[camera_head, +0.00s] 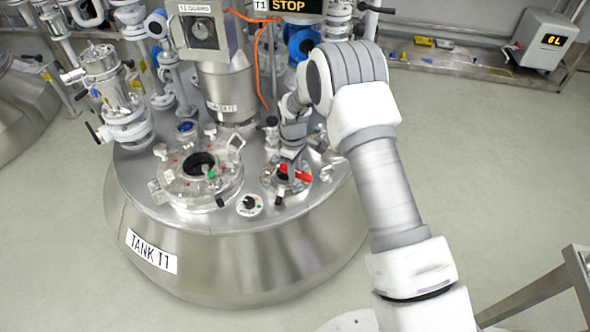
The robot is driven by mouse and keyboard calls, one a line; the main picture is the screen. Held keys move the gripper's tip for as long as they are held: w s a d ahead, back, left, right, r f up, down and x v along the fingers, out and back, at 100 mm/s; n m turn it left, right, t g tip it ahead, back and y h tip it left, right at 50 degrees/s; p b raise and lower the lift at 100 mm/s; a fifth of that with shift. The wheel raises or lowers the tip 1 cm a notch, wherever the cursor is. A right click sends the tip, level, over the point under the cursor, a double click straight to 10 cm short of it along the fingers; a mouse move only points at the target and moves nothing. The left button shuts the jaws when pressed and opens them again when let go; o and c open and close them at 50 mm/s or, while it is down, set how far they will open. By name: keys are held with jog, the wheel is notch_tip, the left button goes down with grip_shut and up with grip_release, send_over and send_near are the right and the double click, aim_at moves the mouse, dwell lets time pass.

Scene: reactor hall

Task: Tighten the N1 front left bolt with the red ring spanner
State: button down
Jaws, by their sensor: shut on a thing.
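The red spanner (301,175) shows as a short red bar over the small round flange (270,186) on the right front of the tank top. My gripper (287,166) reaches down to that flange and is shut on the spanner. The spanner's ring end and the bolt under it are too small and covered to make out. I cannot tell whether the ring sits around a bolt. No N1 label is readable.
The steel tank (230,265) is marked TANK T1. A larger manway (203,183) with clamps lies left of the flange, a small dial (249,205) in front. The motor column (228,90) and an orange cable (262,70) stand behind.

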jog(key=s+a+f+m, duration=0.1)
jog(key=a+m, duration=0.3)
jog(key=m, duration=0.2)
jog(key=s+a+m, duration=0.2)
jog(key=a+m, duration=0.3)
jog(key=s+a+f+m+p, duration=0.1)
jog(key=s+a+m, duration=0.1)
jog(key=a+m, duration=0.3)
jog(key=shift+s+a+f+m+y, duration=0.1)
jog(key=shift+s+f+m+y, duration=0.2)
jog(key=shift+m, duration=0.5)
jog(key=shift+w+a, duration=0.1)
jog(key=shift+w, duration=0.05)
jog(key=shift+d+r, duration=0.1)
jog(key=shift+d, duration=0.25)
jog(key=shift+n, duration=0.4)
jog(key=r+p, duration=0.2)
jog(key=r, duration=0.2)
jog(key=shift+s+d+r+p, duration=0.15)
jog(key=shift+s+d+p, duration=0.05)
jog(key=shift+s+p, duration=0.2)
